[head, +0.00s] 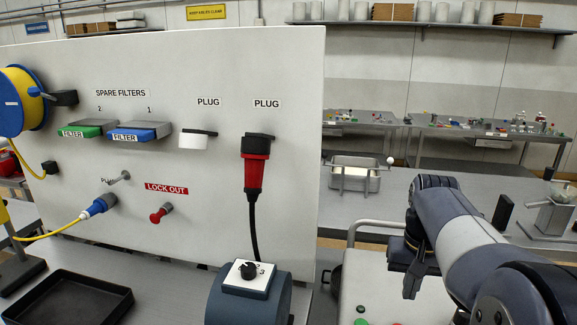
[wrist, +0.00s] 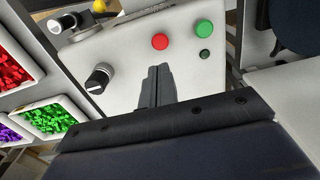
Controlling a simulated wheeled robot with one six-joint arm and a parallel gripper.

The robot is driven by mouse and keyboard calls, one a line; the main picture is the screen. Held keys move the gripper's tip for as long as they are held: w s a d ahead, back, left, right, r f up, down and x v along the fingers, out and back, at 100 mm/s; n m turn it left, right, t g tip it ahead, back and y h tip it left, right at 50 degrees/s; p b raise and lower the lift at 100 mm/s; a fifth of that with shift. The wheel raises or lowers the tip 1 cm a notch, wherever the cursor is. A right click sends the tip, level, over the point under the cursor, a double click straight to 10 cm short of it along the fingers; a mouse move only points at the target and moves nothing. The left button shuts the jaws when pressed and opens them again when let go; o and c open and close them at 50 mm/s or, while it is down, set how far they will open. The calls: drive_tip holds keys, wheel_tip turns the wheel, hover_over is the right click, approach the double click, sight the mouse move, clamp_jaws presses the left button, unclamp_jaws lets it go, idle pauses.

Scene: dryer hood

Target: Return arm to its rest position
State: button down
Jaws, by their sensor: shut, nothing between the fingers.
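My arm reaches in from the right edge of the head view and bends downward. My gripper (head: 412,281) hangs at its end, to the right of the white panel and apart from it. In the wrist view my gripper (wrist: 155,75) has its two fingers together, with nothing between them. Below the fingers lies a pale control panel with a red button (wrist: 160,41), a green button (wrist: 204,28) and a black knob (wrist: 99,78). I cannot tell the exact gap between the fingertips and this panel.
The white upright board (head: 290,60) stands at left with a red plug (head: 254,170), filters and a blue connector (head: 100,205). A grey motor-like box (head: 215,300) with a dial sits below. A black tray (head: 70,298) lies at lower left. Coloured bins (wrist: 45,119) show in the wrist view.

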wheel_tip(320, 180, down, 5)
drive_tip(key=shift+f, duration=0.15)
drive_tip(key=shift+b, duration=1.5)
wheel_tip(320, 180, up, 7)
wheel_tip(320, 180, down, 5)
drive_tip(key=shift+f, duration=0.2)
drive_tip(key=shift+w+f+p, duration=0.1)
drive_tip(key=shift+f+p, duration=0.2)
drive_tip(key=shift+p, duration=1.25)
